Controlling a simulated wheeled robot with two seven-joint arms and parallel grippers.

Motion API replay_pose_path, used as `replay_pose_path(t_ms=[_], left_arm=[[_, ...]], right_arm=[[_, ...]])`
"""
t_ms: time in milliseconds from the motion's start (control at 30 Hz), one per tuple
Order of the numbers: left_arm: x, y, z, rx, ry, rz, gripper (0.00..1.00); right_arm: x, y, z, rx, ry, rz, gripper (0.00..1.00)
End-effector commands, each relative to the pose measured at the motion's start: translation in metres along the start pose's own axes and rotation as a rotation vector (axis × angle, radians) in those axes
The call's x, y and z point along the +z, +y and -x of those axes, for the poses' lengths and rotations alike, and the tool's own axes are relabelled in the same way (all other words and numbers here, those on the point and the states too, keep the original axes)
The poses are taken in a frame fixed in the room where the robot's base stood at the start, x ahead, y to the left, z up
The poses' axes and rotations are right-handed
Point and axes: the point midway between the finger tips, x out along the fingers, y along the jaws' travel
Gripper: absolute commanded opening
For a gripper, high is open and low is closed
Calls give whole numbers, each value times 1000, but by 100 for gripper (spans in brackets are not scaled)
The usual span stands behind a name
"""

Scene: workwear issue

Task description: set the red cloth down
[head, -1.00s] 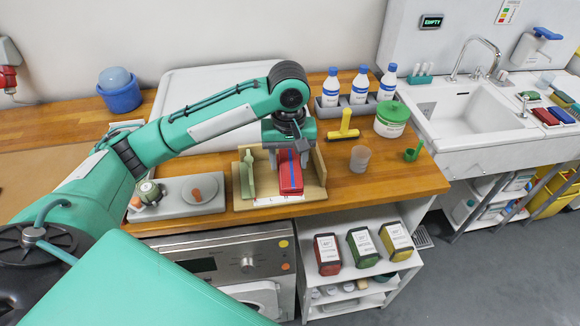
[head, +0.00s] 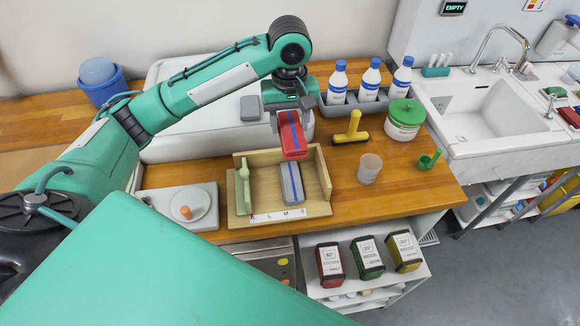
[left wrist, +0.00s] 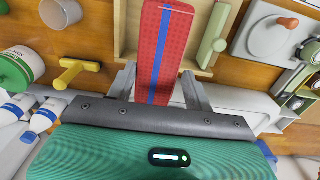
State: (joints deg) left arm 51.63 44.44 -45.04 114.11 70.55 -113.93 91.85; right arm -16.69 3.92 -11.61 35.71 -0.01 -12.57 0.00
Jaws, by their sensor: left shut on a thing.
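The red cloth (head: 292,136), folded flat with a blue stripe, is held in my left gripper (head: 290,112). It hangs in the air above the wooden tray (head: 240,208). In the left wrist view the red cloth (left wrist: 161,50) sits between the two fingers of my left gripper (left wrist: 157,88), which are shut on it. A grey cloth (head: 291,183) with a blue stripe lies in the tray below. My right gripper is not in view.
A yellow-handled tool (head: 352,128), a clear cup (head: 369,168) and a green-lidded tub (head: 404,118) stand right of the tray. Blue-capped bottles (head: 338,84) stand behind. A grey board (head: 180,207) with a round knob piece is at left.

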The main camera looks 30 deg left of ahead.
Motion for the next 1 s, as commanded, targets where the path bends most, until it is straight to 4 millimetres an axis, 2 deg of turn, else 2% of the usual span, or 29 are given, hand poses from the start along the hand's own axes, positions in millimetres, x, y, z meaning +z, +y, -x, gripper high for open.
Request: replay_pose_path(t_ms=[200,400,600,900,1000], left_arm=[[1,-2,-59,-6,-3,0,30],[1,-1,-107,-3,-2,0,30],[0,0,-128,-1,0,0,30],[0,-1,-167,-2,0,-1,30],[0,-1,-172,-2,1,-2,30]], right_arm=[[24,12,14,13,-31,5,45],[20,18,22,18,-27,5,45],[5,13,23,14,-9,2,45],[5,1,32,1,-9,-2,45],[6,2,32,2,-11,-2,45]])
